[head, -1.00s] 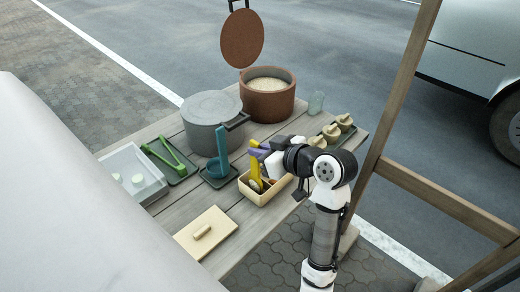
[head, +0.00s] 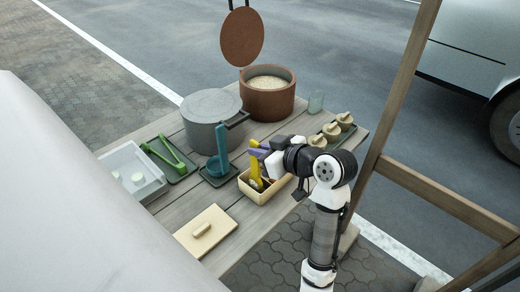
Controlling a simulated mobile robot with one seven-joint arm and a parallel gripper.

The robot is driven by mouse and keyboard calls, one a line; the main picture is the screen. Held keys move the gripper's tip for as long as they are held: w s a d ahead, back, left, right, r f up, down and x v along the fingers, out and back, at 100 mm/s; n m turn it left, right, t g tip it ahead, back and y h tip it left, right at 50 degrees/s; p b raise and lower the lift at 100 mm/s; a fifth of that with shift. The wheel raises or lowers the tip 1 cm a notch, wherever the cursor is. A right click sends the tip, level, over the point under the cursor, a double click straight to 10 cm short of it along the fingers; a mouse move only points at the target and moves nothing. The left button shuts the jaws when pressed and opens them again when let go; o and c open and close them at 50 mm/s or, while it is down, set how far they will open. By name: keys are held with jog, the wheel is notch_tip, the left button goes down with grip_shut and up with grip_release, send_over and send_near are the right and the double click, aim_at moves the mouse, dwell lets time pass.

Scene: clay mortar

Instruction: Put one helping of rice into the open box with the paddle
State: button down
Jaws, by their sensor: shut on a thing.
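The open box (head: 262,197) is cream-coloured and stands near the table's right front edge, with yellow, orange and dark things inside. The rice (head: 268,83) fills the round brown pot (head: 270,106) at the back. My gripper (head: 258,151) is over the back left of the box, with purple showing at its fingers. It is shut on what looks like the upright yellow paddle (head: 255,168), whose lower end reaches into the box. The small view does not show clearly where fingers end and paddle begins, or whether rice is on it.
A grey lidded pot (head: 211,116) stands left of the rice pot. A brown disc (head: 242,37) hangs above; lidded cups (head: 331,131) and a glass (head: 316,101) stand right.

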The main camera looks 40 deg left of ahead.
jog(key=shift+f, duration=0.1)
notch_tip(320, 180, up, 10)
jog(key=p, duration=0.8)
dwell(0.6)
